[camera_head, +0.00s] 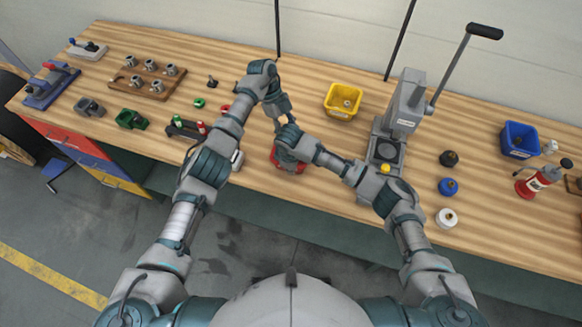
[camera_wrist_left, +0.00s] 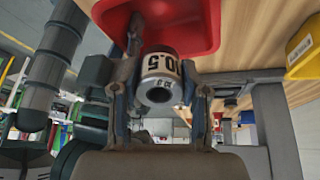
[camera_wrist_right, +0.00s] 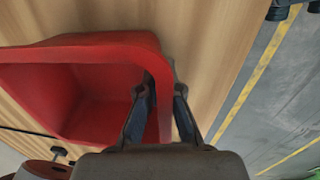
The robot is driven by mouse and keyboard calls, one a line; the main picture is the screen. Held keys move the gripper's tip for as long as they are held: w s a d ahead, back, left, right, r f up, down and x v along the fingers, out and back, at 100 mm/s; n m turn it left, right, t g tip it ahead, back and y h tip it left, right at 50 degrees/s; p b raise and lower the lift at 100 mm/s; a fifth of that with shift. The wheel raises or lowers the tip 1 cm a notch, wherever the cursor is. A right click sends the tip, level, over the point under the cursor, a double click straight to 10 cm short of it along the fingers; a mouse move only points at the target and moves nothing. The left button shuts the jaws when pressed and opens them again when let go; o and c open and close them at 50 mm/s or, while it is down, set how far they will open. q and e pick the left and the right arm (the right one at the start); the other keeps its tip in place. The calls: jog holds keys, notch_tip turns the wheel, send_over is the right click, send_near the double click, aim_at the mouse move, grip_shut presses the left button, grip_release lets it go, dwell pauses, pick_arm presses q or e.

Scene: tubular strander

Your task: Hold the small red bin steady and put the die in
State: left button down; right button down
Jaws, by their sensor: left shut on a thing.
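The small red bin (camera_wrist_right: 60,85) stands on the wooden bench. In the head view my grippers cover most of the bin (camera_head: 275,157). My right gripper (camera_wrist_right: 164,98) straddles its wall, one finger inside and one outside, and looks closed on it. My left gripper (camera_wrist_left: 160,95) is shut on the die (camera_wrist_left: 160,77), a grey metal cylinder with a bore and a white label with black print. The bin (camera_wrist_left: 175,22) shows just behind the die in the left wrist view. The die is hidden in the head view.
A yellow bin (camera_head: 343,101) and a grey lever press (camera_head: 398,120) stand right of my grippers. A wooden rack (camera_head: 147,79) with metal cylinders is at the left.

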pick_arm(q)
jog(key=shift+w+f, duration=0.15)
jog(key=shift+f, duration=3)
jog(key=c, duration=0.5)
grip_release()
jog(key=shift+f, duration=0.1)
